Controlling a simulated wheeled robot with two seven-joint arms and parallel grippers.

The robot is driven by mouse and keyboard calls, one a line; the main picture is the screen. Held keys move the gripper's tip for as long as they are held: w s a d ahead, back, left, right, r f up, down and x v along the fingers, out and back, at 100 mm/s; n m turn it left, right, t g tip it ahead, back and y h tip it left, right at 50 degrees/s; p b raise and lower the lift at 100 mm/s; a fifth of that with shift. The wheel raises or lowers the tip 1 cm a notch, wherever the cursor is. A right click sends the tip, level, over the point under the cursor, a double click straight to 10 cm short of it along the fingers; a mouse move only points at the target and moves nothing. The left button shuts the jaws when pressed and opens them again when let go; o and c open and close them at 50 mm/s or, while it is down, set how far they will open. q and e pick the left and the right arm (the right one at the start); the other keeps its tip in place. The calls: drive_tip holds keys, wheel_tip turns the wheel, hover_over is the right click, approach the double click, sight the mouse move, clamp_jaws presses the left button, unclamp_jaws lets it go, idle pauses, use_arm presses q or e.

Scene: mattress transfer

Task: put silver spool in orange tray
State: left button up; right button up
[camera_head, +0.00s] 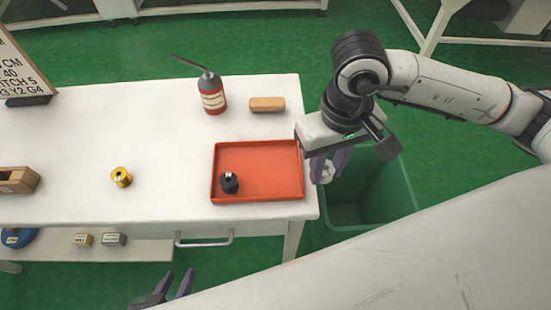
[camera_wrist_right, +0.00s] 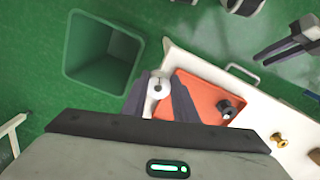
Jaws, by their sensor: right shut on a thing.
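The silver spool (camera_head: 327,174) is held between the fingers of my right gripper (camera_head: 329,169), just off the right edge of the table. In the right wrist view the spool (camera_wrist_right: 158,89) shows pale, with a dark centre hole, between the two fingers. The orange tray (camera_head: 262,168) lies on the table's right end, just left of the held spool. A black spool (camera_head: 229,183) stands in the tray's front left corner. My left gripper (camera_head: 168,285) is low in front of the table, empty, with its fingers apart.
A green bin (camera_head: 385,190) stands on the floor right of the table, beside my right gripper. Most of the tray is clear.

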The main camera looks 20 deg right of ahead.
use_arm(q)
drive_tip(key=shift+s+a+f, duration=0.2)
drive_tip(key=shift+s, duration=0.15)
